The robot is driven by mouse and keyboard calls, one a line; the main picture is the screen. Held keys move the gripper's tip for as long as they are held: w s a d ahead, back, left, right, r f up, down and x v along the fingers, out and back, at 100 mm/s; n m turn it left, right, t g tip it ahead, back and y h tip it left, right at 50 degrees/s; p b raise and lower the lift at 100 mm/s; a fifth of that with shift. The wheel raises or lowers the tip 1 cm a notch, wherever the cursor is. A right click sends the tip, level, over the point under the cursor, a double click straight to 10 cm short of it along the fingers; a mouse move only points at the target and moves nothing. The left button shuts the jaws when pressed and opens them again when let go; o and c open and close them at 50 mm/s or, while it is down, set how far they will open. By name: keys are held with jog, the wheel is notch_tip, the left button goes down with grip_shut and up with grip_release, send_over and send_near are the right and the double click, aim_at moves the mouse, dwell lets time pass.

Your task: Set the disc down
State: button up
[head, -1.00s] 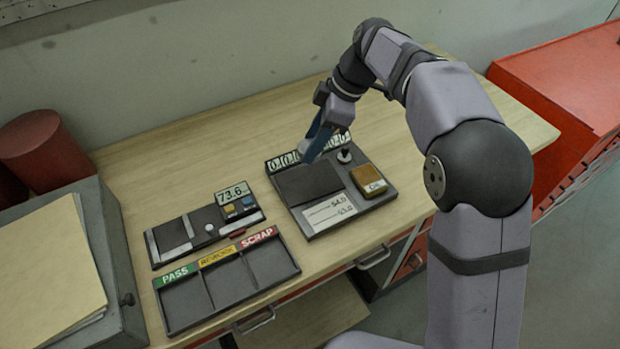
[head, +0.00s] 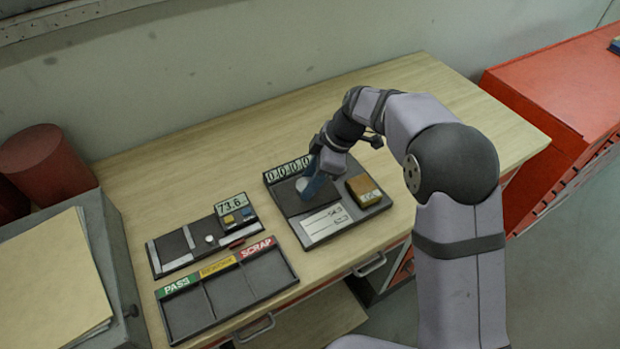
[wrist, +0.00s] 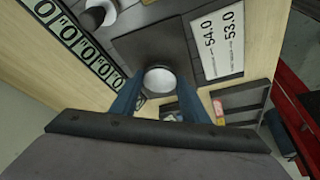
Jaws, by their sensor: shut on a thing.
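A pale round disc (wrist: 160,80) is between the two blue fingertips of my gripper (wrist: 160,92) in the wrist view, and the gripper is shut on it. In the head view the disc (head: 303,184) shows as a light patch beside my gripper (head: 313,186). It is over the dark square plate (head: 301,206) of the weighing unit, whose display (head: 288,169) shows zeros. I cannot tell whether the disc touches the plate or hangs just above it. The plate also shows in the wrist view (wrist: 150,46).
A white card (head: 326,222) with 54.0 and 53.0 and a brown block (head: 364,188) flank the plate. A gauge unit (head: 180,247) reading 73.6 is to the left, above a PASS, REWORK and SCRAP tray (head: 228,291) with empty compartments. The table's (head: 440,95) back right is clear.

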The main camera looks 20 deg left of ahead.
jog(key=shift+f, duration=0.2)
jog(key=shift+f, duration=0.1)
jog(key=shift+f, duration=0.15)
jog(key=o, duration=1.5)
jog(key=shift+c, duration=0.2)
jog(key=shift+r, duration=0.25)
jog(key=s+b+v, duration=0.1)
jog(key=b+v, duration=0.2)
jog(key=v, duration=0.9)
jog(key=shift+w, duration=0.4)
